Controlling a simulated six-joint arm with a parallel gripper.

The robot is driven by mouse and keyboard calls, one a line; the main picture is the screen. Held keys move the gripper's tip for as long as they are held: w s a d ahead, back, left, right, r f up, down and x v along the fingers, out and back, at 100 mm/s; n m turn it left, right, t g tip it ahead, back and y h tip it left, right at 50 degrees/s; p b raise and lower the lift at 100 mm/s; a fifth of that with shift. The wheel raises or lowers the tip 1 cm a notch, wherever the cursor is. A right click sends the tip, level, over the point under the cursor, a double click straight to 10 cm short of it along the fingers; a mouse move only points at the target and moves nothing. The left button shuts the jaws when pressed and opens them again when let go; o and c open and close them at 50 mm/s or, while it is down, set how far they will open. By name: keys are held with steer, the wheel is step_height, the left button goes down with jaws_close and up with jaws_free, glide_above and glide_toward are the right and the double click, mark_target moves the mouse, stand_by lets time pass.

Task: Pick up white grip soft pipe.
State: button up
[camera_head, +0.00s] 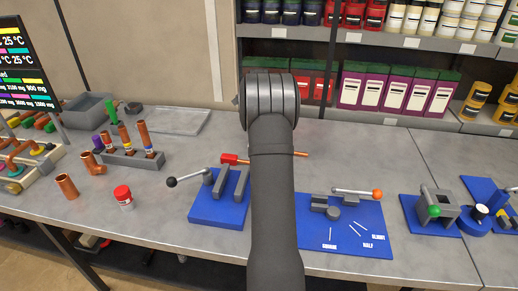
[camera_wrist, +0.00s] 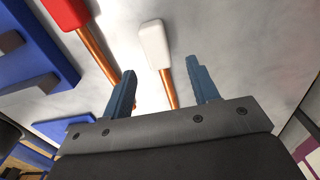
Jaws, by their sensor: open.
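The white grip soft pipe shows in the wrist view as a white grip (camera_wrist: 153,45) with a copper pipe (camera_wrist: 168,88) running down from it. It lies on the grey worktop. My gripper (camera_wrist: 163,75) is open, with a blue-grey finger on either side of the pipe. The lower end of the pipe is hidden behind the gripper body. In the head view my arm covers the white-gripped pipe and my gripper.
A red-gripped copper pipe (camera_wrist: 92,45) lies just left of the white one; its red grip (camera_head: 229,159) shows in the head view. Blue fixtures (camera_head: 218,205) and (camera_head: 345,225) stand on both sides of my arm. Shelves with boxes (camera_head: 390,90) are behind.

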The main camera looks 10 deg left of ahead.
step_height(320, 180, down, 5)
steer(key=shift+s+f, duration=0.1)
steer(key=shift+s, duration=0.05)
jaws_close()
